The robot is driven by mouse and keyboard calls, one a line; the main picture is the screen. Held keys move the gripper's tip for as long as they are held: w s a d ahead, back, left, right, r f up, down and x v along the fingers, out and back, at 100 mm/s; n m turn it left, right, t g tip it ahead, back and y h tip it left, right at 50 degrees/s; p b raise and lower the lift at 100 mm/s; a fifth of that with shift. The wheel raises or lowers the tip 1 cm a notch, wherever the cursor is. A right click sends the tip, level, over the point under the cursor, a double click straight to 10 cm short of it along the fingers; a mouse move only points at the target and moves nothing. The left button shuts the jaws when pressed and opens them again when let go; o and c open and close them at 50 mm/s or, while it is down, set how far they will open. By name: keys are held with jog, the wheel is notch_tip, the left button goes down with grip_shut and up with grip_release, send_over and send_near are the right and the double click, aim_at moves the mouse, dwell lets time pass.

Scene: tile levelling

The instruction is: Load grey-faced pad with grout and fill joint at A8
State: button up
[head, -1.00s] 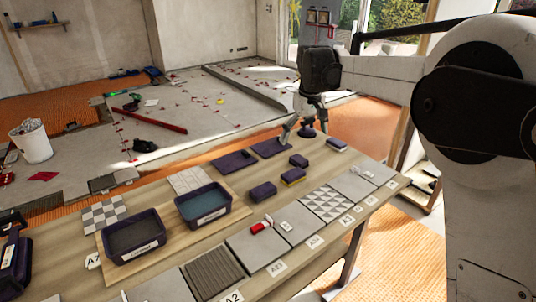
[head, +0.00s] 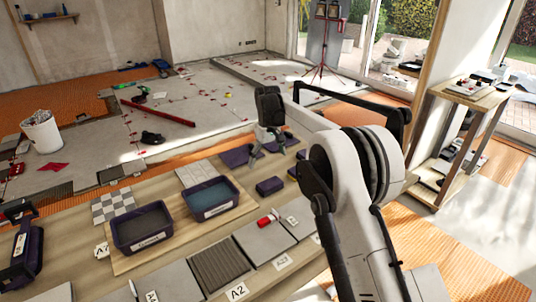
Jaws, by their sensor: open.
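My gripper (head: 268,150) hangs over the far side of the workbench, fingers spread and empty, above a flat dark purple piece (head: 235,156). A dark purple block-shaped pad (head: 270,186) lies on the bench in front of it. Another purple block (head: 293,171) is partly hidden by my arm. I cannot tell which pad has the grey face. A dark tub with grey contents (head: 142,249) stands on a board at the left; its label is too small to read surely. No A8 label is legible; joint A8 cannot be made out.
A tub of bluish liquid (head: 211,211) stands beside the grey one. Sample tiles line the near bench edge, including a ribbed tile (head: 219,262) behind card A2 (head: 237,291). A red item (head: 267,219) lies on a grey tile. A wooden shelf stand (head: 470,98) is at right.

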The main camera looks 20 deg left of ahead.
aim_at(268, 181)
notch_tip(268, 181, down, 11)
jog(key=shift+f+b, duration=0.15)
jog(key=shift+b, duration=0.25)
jog(key=c, duration=1.3)
jog(key=o, duration=1.3)
